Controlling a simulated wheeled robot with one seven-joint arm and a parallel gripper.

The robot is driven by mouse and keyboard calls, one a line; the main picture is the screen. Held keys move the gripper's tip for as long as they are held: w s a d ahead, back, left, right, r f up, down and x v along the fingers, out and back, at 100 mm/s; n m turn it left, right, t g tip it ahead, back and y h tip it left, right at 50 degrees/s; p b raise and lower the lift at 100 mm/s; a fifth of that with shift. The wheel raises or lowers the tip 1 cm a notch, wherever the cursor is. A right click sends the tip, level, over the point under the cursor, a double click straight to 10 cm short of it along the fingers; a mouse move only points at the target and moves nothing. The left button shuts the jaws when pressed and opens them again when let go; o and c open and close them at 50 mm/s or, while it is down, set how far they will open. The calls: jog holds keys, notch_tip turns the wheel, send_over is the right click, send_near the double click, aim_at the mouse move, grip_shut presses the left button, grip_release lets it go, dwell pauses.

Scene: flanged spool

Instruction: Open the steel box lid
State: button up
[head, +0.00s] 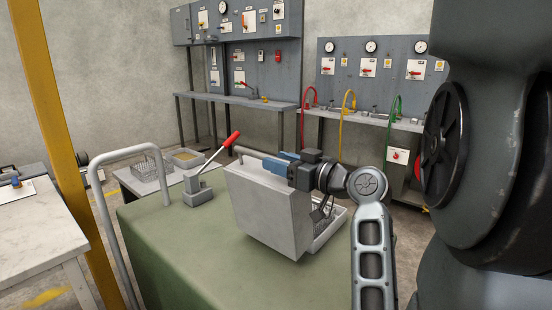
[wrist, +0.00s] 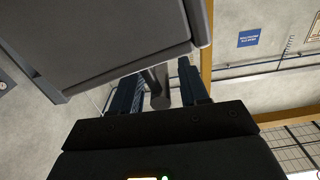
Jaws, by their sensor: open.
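The steel box's light grey lid (head: 268,215) stands steeply raised on the green-topped bench, its broad face toward the head camera. Part of the box with a wire basket (head: 328,228) shows behind it at right; the rest is hidden. My gripper (head: 272,163) is at the lid's upper edge, its blue fingers beside a pale handle bar (head: 246,153). In the wrist view, the fingers of my gripper (wrist: 160,90) are apart, with a grey bar (wrist: 157,88) between them. The lid (wrist: 115,45) fills the upper left there. Finger contact with the bar is unclear.
A grey block with a red-handled lever (head: 212,170) stands left of the lid. A bent grey rail (head: 105,200) edges the bench (head: 185,250). A yellow post (head: 55,130) rises at left. The bench's front left is clear.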

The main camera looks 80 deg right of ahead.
jog(key=shift+w+d, duration=0.35)
jog(key=shift+w, duration=0.25)
grip_shut()
dwell(0.3)
